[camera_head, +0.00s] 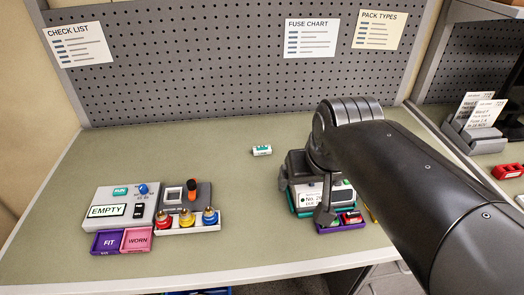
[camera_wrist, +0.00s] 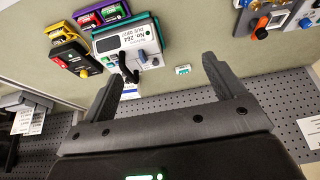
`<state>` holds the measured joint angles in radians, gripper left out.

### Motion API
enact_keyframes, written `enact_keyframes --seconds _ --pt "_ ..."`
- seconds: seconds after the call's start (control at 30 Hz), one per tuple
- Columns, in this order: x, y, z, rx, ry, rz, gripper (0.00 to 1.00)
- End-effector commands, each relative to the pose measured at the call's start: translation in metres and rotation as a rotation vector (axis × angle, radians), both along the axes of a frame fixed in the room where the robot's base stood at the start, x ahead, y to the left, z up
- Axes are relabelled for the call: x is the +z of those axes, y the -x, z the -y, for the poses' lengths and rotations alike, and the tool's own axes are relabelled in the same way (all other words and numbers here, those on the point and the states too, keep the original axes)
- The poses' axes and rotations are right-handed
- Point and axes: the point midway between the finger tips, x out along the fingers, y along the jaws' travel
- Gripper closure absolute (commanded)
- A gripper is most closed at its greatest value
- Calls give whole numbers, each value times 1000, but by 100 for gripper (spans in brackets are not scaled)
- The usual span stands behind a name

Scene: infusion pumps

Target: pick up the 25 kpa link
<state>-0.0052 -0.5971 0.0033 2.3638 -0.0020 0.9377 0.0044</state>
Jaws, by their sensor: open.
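A small white block with a green patch (camera_head: 262,150) lies alone on the bench; its print is too small to read, so I cannot confirm that it is the 25 kPa link. It also shows in the wrist view (camera_wrist: 183,70), between and beyond the fingertips. My gripper (camera_wrist: 163,68) is open and empty. In the head view my arm reaches in from the right, with the gripper (camera_head: 304,197) in front of the pump unit. The pump unit (camera_wrist: 142,42), labelled "No. 264", is beside the left finger in the wrist view and partly hidden in the head view.
A purple tray (camera_wrist: 90,19) with red and green parts adjoins the pump. A tester reading "EMPTY" (camera_head: 107,211) stands left, beside a rack of coloured knobs (camera_head: 188,222) and FIT (camera_head: 108,243) and WORN (camera_head: 137,240) trays. The bench around the small block is clear; a pegboard (camera_head: 220,60) stands behind.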

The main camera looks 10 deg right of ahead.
Motion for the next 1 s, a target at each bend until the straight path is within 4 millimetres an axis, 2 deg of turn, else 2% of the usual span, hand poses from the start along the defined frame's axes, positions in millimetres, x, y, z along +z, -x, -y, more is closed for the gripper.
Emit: enact_keyframes --seconds 0.03,0.23,0.5,0.77,1.0 --pt "5 -16 -1 2 1 -21 13" --pt "18 -74 -5 8 3 -87 13" --pt "17 -158 -12 16 6 -176 13" --pt "-8 -237 -21 23 7 -262 13" --pt "-49 -306 -30 29 7 -340 13"
